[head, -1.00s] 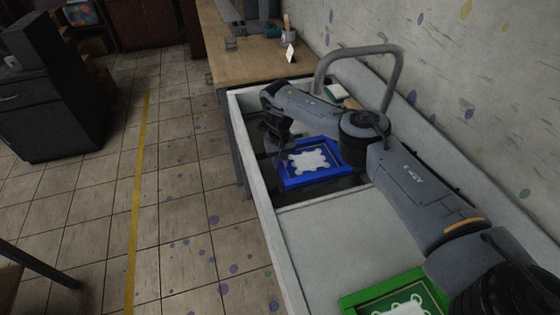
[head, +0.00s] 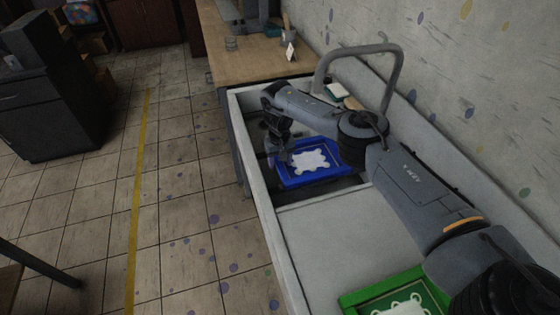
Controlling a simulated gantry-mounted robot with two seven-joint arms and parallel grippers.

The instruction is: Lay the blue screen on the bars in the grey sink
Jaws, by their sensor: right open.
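The blue screen (head: 322,178), a blue frame with a white patterned middle, lies flat in the grey sink (head: 352,181), over its dark bars. The bars beneath it are mostly hidden. My right gripper (head: 281,160) is at the screen's left edge, open, with its fingertips small and dark against the sink. I cannot tell whether a finger still touches the frame. My right arm reaches over the sink from the lower right and hides part of its back. My left gripper is not in view.
A green screen (head: 357,302) lies on the white counter (head: 335,240) in front of the sink. A tall grey faucet (head: 398,72) arches behind the arm. A wooden table (head: 245,62) stands beyond the sink.

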